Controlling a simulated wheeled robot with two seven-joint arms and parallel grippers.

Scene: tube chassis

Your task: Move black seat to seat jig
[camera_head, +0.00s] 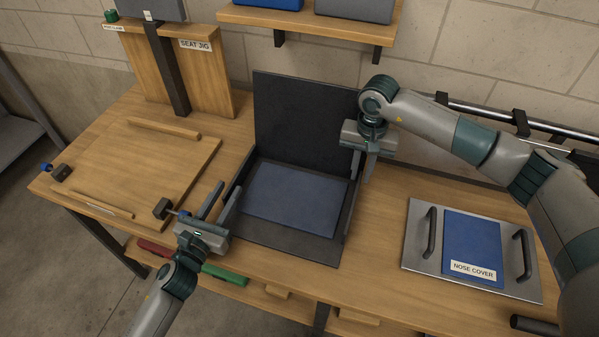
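The black seat (306,117) stands on the table's middle, with an upright black back panel, a flat base, low side edges and a blue pad (293,199) on the base. The seat jig (150,165) is at the left: a wooden board with strips and dark clamps, with an upright wooden panel labelled SEAT JIG (196,45) behind it. My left gripper (220,197) is open, its fingers apart beside the seat's left edge. My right gripper (364,167) points down at the seat's right edge near the back panel. Its fingers look apart; contact is unclear.
A grey plate (421,262) with two handles and a blue NOSE COVER panel (472,247) lies at the right. A wall shelf (310,24) holds blue and grey bins. A dark post (168,70) rises behind the jig board. Red and green items (224,274) sit below the table's front edge.

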